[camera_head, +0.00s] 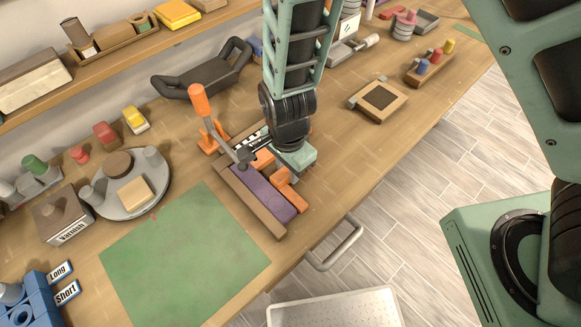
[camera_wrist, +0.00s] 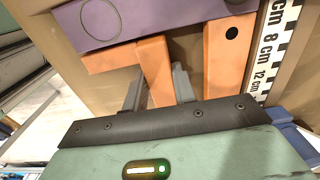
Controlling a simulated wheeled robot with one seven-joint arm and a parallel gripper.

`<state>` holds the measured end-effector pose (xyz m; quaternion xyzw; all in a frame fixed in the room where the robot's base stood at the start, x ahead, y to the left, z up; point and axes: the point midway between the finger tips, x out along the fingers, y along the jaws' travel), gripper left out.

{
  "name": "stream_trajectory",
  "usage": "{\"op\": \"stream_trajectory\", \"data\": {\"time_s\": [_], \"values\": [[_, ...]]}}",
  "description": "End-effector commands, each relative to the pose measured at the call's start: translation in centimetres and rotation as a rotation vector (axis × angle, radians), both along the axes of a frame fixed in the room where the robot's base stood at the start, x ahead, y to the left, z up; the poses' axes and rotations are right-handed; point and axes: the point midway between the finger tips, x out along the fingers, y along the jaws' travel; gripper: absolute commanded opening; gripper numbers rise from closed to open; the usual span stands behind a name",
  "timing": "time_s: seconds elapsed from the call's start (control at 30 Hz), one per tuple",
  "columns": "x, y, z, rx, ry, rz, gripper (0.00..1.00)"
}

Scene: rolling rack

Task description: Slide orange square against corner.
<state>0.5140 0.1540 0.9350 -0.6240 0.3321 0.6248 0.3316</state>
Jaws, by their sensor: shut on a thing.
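The orange square (camera_head: 288,190) is an L-shaped piece beside the near edge of the purple board (camera_head: 264,194). In the wrist view, one leg of the square (camera_wrist: 154,62) stands between the fingers of my gripper (camera_wrist: 158,88), which is shut on it. Its other leg runs left along the purple board (camera_wrist: 130,20). My gripper (camera_head: 292,166) partly hides the square in the head view. A separate orange block with a black dot (camera_wrist: 228,52) is to the right, close to the ruler (camera_wrist: 277,45). I cannot tell which corner is meant.
A wooden rail (camera_head: 262,213) borders the purple board. An orange-handled clamp (camera_head: 203,108) rises at its far end. A green mat (camera_head: 185,255) lies left, and a drawer handle (camera_head: 336,246) projects from the bench's front edge. A wooden frame (camera_head: 396,107) sits farther right.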

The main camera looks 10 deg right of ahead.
Motion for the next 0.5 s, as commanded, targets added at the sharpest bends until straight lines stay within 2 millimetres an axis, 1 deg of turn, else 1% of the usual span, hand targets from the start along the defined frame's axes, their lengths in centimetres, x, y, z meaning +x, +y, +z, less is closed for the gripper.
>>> {"op": "stream_trajectory", "data": {"time_s": [0.5], "values": [[1.3, 0.8, 0.1, 0.0, -0.001, 0.0, 0.02]]}}
